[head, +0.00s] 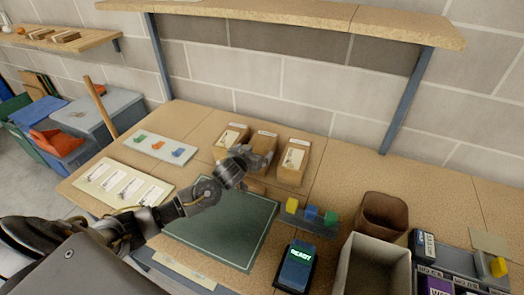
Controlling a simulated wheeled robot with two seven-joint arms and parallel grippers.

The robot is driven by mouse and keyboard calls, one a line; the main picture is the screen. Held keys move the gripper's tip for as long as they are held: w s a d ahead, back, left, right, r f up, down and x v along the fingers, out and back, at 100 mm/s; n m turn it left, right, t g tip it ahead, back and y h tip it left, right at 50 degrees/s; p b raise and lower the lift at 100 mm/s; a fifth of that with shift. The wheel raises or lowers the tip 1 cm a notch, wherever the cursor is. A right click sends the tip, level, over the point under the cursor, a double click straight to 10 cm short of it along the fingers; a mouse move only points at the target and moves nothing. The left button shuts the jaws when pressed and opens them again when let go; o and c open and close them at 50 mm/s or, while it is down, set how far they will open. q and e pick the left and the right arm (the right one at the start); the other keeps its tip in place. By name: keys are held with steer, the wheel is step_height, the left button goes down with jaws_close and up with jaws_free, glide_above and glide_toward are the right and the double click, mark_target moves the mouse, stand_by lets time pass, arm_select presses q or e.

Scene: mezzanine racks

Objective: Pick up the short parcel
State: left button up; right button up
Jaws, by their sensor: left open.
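Three brown cardboard parcels with white labels stand in a row at the back of the workbench: a left parcel (231,137), a middle parcel (264,143) and a right parcel (293,161). I cannot tell for sure from this view which one is the short parcel. My left gripper (251,157) is open, at the front of the middle parcel and hiding part of it. Whether its fingers touch that parcel is not clear. My right gripper is not in view.
A white board with coloured pieces (160,147) and a label sheet (123,186) lie left. A block holder (308,221), a READY device (296,267) and open bins (374,265) stand right. A shelf (330,14) overhangs.

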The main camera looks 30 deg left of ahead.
mark_target(261, 145)
arm_select(q)
steer(key=shift+w+f, duration=0.15)
steer(key=shift+w, duration=0.3)
steer(key=p+x, duration=0.2)
steer(key=x, duration=0.2)
steer(key=shift+w, duration=0.15)
steer(key=shift+w+f, duration=0.1)
steer(key=shift+w, duration=0.25)
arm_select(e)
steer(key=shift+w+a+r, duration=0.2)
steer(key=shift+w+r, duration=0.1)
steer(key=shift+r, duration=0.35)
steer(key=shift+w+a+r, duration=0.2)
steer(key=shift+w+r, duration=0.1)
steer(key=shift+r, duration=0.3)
arm_select(q)
steer(key=c, duration=1.3)
steer(key=shift+c, duration=0.3)
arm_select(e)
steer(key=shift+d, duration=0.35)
